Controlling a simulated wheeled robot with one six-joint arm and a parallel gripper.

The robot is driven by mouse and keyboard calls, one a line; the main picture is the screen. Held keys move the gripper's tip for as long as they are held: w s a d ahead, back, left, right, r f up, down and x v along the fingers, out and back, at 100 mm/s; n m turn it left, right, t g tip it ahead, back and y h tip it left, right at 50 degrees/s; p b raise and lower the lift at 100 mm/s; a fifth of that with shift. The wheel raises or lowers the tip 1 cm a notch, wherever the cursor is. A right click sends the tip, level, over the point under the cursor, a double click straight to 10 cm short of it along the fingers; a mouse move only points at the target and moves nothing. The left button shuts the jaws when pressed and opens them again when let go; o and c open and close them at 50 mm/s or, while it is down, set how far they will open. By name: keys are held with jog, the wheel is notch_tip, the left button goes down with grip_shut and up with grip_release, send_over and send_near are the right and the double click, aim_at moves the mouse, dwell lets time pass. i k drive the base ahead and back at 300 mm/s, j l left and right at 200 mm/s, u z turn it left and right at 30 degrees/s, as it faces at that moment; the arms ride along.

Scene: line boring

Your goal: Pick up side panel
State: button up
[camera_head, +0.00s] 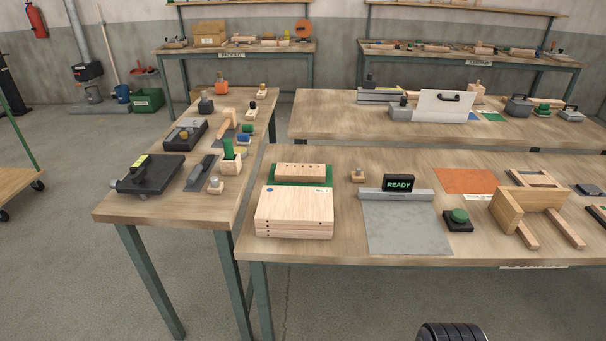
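A stack of several pale wooden panels (294,213) lies flat near the front left of the nearest bench. The top panel carries a blue dot and a small dark mark; I cannot read which panel it is. Behind the stack, a narrower wooden block with small holes (301,172) sits on a green mat (330,182). My gripper does not show. Only a black ribbed round part, likely of my own arm, shows at the bottom edge, apart from the panels.
Right of the stack lie a grey plate (408,230) with a raised fence, a black READY display (399,184), a green button (459,215) and a wooden frame assembly (530,206). A side bench (155,207) on the left holds tools. The floor in front is clear.

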aim_at(298, 172)
jog(key=i+j+z, duration=0.4)
jog(key=i+j, duration=0.75)
